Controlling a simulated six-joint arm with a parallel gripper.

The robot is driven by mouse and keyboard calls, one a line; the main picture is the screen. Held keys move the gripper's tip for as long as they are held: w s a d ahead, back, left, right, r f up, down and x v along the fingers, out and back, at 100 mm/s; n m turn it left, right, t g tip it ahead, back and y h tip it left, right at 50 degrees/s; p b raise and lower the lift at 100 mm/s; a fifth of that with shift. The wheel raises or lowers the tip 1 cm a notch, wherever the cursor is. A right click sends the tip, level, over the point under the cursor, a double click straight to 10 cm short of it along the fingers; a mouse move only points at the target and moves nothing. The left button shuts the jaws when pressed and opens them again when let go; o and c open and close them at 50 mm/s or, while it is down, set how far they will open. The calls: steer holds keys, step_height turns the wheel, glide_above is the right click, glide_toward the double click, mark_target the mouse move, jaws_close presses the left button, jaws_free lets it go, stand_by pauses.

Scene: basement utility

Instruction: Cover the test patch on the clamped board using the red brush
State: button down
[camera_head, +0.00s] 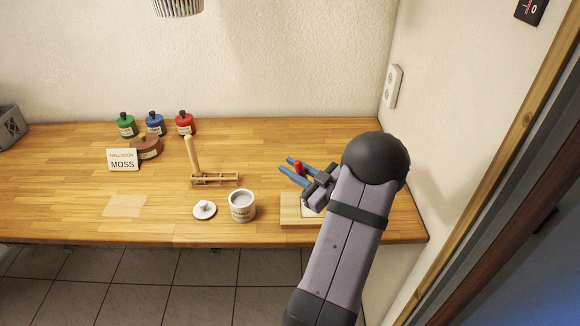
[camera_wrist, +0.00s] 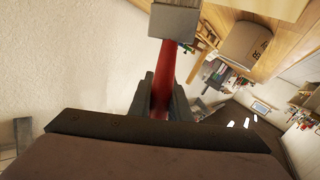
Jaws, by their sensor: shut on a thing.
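The red brush (camera_wrist: 176,75) is held between the fingers of my gripper (camera_wrist: 165,105) in the wrist view, its grey ferrule or head (camera_wrist: 175,20) reaching the top edge. In the head view my gripper (camera_head: 318,188) is over the right part of the worktop, just above the board. A red piece (camera_head: 298,168) shows beside it, between two blue bars (camera_head: 291,176); I cannot tell whether it is the brush. The light wooden board (camera_head: 292,222) lies near the front edge. A whitish area (camera_head: 310,209), perhaps the test patch, is partly hidden by my arm. Brush tip contact is not visible.
An open white tin (camera_head: 242,207) stands left of the board, its lid (camera_head: 204,210) beside it. The front left worktop is clear.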

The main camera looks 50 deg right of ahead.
mark_target(305, 177)
steer(key=s, duration=0.5)
steer(key=shift+a, duration=0.4)
steer(key=shift+f, duration=0.1)
stand_by(1.0)
steer(key=shift+s, duration=0.15)
steer(key=shift+s+d, duration=0.35)
steer(key=shift+d, duration=0.05)
steer(key=shift+w+a+r+p, duration=0.2)
steer(key=shift+w+a+p, duration=0.1)
steer(key=shift+w+a, duration=0.6)
steer(key=shift+d, duration=0.1)
